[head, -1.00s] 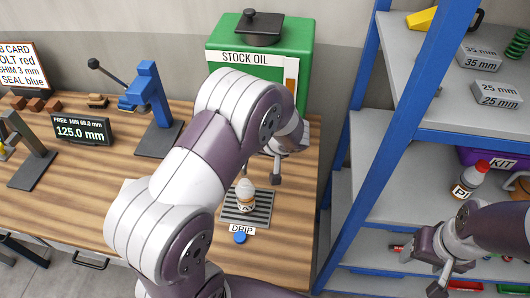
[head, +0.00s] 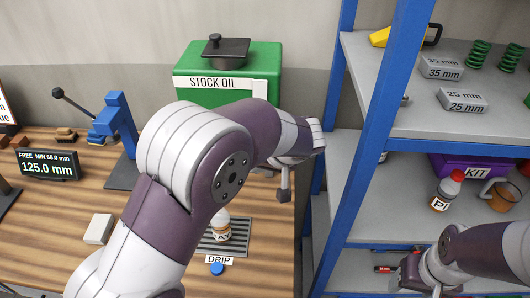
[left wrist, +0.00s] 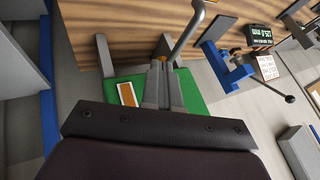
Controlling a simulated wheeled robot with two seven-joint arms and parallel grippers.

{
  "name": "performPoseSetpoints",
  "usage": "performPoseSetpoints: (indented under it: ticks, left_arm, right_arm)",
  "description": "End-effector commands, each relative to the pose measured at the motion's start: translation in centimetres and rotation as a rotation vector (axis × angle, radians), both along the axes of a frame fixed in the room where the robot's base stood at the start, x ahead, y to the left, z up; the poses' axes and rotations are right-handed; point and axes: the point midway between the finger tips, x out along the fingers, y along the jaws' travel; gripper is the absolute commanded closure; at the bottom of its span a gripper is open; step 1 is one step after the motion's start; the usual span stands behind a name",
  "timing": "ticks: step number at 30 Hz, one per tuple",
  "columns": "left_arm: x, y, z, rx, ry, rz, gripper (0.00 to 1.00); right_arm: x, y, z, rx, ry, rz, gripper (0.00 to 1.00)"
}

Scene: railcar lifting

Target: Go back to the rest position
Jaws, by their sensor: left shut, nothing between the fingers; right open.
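The left arm covers much of the bench in the head view. My right gripper (head: 418,284) is low at the right, in front of the lower shelves, open and partly cut off by the frame's bottom edge. No object shows in it.
The wooden bench (head: 62,245) holds a blue press (head: 121,125), a pale block (head: 98,228), a drip tray (head: 240,247) with a bottle (head: 221,226), and a green stock oil box (head: 265,92). The blue-framed shelf (head: 382,130) stands close right of my left gripper.

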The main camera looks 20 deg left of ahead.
Motion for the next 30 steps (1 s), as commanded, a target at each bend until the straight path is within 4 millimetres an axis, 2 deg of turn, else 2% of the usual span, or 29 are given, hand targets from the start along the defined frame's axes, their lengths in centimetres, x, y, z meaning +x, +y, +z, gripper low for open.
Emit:
performPoseSetpoints:
  ticks: [5,8,11,12,15,18,21,23,25,30]
  left_arm:
    - [0.0,-0.1,0.1,0.002,0.005,-0.008,1.0]
    - [0.2,-0.7,-0.3,-0.001,0.056,-0.114,1.0]
    - [-2.8,-2.6,-3.3,-0.091,0.222,-0.314,1.0]
    - [-4.7,-3.3,-4.8,-0.154,0.283,-0.394,1.0]
    - [-9.2,-3.9,-7.4,-0.303,0.347,-0.516,1.0]
    - [-13.0,-3.6,-9.2,-0.415,0.335,-0.539,1.0]
    - [-15.7,-2.8,-10.2,-0.486,0.299,-0.464,1.0]
    - [-16.6,-2.1,-10.6,-0.508,0.282,-0.405,1.0]
    - [-16.3,-1.4,-10.5,-0.509,0.258,-0.379,1.0]
    - [-16.3,-1.3,-10.3,-0.509,0.263,-0.374,1.0]
  right_arm:
    - [0.0,0.0,0.0,0.0,0.0,0.0,0.37]
    - [0.0,0.0,0.0,0.0,0.0,0.0,0.37]
    - [0.0,0.0,-0.1,0.0,0.0,0.0,0.37]
    - [0.0,0.0,-0.5,0.0,0.0,0.0,0.37]
    - [0.0,0.0,-1.8,0.0,0.0,0.0,0.37]
    - [0.0,0.0,-3.1,0.0,0.001,0.0,0.37]
    - [0.0,0.0,-4.2,0.0,0.001,0.0,0.37]
    - [0.0,0.0,-4.7,0.0,0.001,0.0,0.37]
    - [0.0,-0.1,-5.1,0.0,0.001,0.0,0.37]
    - [0.0,0.0,-4.7,0.0,0.0,0.0,0.37]
